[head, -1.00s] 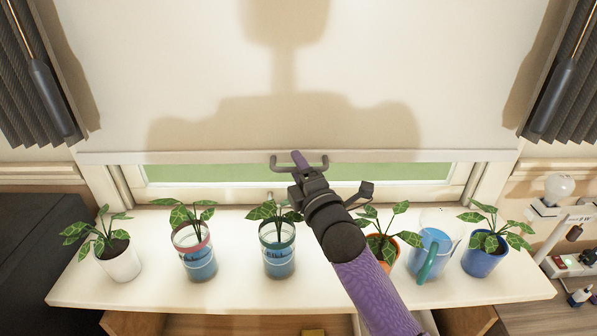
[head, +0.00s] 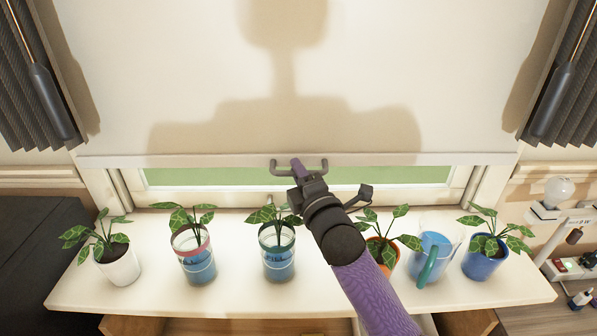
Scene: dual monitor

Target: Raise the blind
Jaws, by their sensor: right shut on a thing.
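The white roller blind (head: 290,80) hangs down over most of the window. Its bottom bar (head: 200,160) sits a little above the window frame's lower edge, with a strip of green showing below. A grey handle (head: 322,168) is fixed at the middle of the bar. The exact finger contact is partly hidden by the gripper body. My left gripper is not in view.
Several potted plants, such as one in a white pot (head: 119,264), and a glass pitcher (head: 433,252) line the white sill (head: 335,290) below the blind. Dark curtains (head: 562,90) hang at both sides. A lamp bulb (head: 558,190) stands at the right.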

